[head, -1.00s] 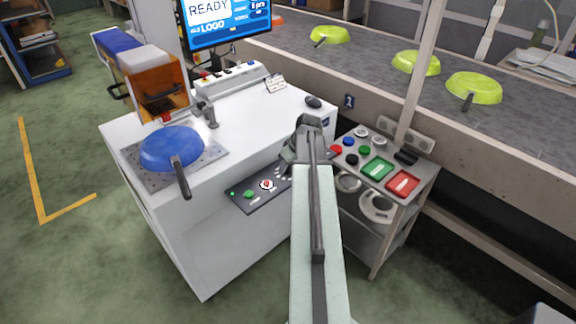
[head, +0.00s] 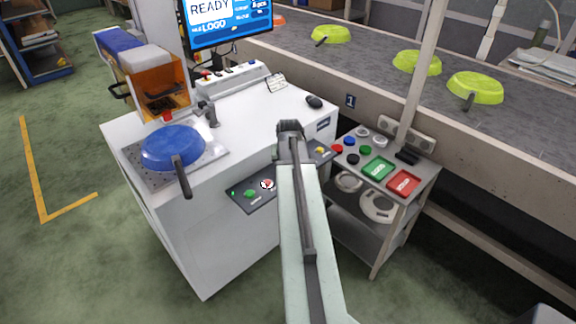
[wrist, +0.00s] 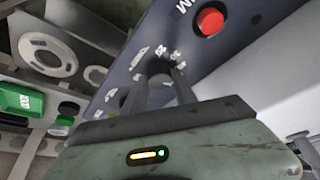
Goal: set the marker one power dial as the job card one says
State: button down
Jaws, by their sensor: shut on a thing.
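My gripper (wrist: 160,86) is shut on the dark power dial (wrist: 159,69) on the marker's front control panel (wrist: 185,50), with a finger on either side in the wrist view. White scale labels (wrist: 118,82) ring the dial; one looks like 20. I cannot read the dial's setting. In the head view my arm hides the dial and my fingertips; the panel (head: 236,200) shows on both sides of it. A small white card (head: 277,84) stands on the white marker cabinet (head: 235,240); its text is too small to read.
A red button (wrist: 209,21) sits close to the dial. A blue pan (head: 172,147) lies on the plate with its handle over the edge. A side stand (head: 378,222) with coloured buttons is close on the right, before the conveyor (head: 380,75).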

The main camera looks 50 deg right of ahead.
dwell(0.6)
jog(key=c, duration=1)
grip_release()
jog(key=shift+r, duration=0.1)
jog(key=p+v, duration=0.7)
jog(key=shift+r, duration=0.3)
jog(key=shift+a, duration=0.1)
